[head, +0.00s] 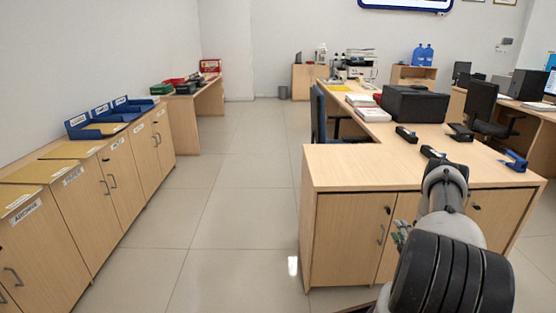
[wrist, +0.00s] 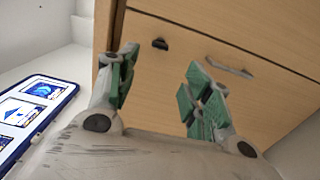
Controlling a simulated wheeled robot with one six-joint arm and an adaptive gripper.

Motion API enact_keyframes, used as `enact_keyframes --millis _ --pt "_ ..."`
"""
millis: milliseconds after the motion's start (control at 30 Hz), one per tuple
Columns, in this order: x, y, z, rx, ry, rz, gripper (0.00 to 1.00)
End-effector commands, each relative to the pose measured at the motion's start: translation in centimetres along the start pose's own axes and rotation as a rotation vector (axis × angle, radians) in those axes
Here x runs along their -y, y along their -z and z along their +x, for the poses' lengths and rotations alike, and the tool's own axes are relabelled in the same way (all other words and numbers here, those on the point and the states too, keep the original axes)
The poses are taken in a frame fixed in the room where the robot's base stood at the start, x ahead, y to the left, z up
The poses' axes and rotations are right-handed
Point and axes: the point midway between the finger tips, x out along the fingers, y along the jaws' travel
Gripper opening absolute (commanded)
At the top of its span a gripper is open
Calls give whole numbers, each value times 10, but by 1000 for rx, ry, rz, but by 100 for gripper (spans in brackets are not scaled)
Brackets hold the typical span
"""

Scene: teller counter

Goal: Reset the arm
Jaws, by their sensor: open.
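My arm reaches forward at the right of the head view, in front of the wooden counter (head: 345,168). My gripper (wrist: 160,88) shows in the wrist view with its two green-padded fingers well apart and nothing between them. Behind the fingers is a wooden cabinet front (wrist: 160,60) with a dark knob and a metal handle. In the head view the gripper is mostly hidden by my arm; only a bit of green shows beside it.
Black staplers (head: 405,133), a blue tool (head: 514,160) and a black box (head: 413,104) are on the counter. Low cabinets with blue trays (head: 88,126) line the left wall. The tiled floor (head: 235,200) between is clear. A chair (head: 482,110) stands at the right.

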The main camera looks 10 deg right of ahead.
Motion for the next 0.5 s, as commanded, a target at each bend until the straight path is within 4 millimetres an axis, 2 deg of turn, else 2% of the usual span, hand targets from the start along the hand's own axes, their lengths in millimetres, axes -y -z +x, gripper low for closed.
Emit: enact_keyframes --millis 100,167,233,300,400,500 --pt "5 0 0 -1 22 65 50" --pt "24 1 -2 3 102 146 50" --pt "57 1 -10 32 240 258 50" --pt "95 5 -33 88 406 385 50" --pt "140 11 -75 199 640 555 50" --pt "147 7 -108 351 841 702 50"
